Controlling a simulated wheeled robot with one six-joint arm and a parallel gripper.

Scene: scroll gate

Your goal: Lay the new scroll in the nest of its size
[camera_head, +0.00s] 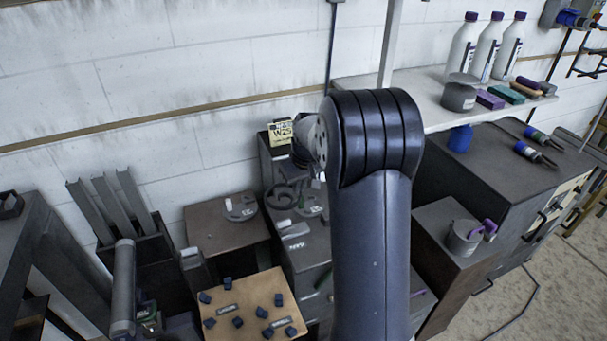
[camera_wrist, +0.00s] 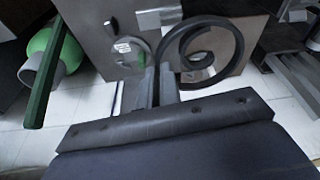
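The scroll is a dark spiral (camera_wrist: 236,50) in the wrist view, with its left edge at my fingertips. It also shows in the head view (camera_head: 283,196), just below my wrist. My gripper (camera_wrist: 155,78) has its fingers close together and appears shut on the scroll's outer edge; the contact is small and partly hidden. The scroll looks nearer the camera than the boards behind it. A round grey piece with a white label (camera_head: 240,207) lies on a brown board (camera_head: 205,232). A similar labelled round piece (camera_head: 309,205) lies to its right. Their sizes are hard to compare.
A tan board (camera_head: 250,298) with several small dark blocks stands in front. Upright grey channels (camera_head: 118,205) stand at left. A shelf (camera_head: 430,108) with bottles and a grey pot (camera_head: 460,95) is at right. A yellow sign (camera_head: 280,133) stands near my wrist.

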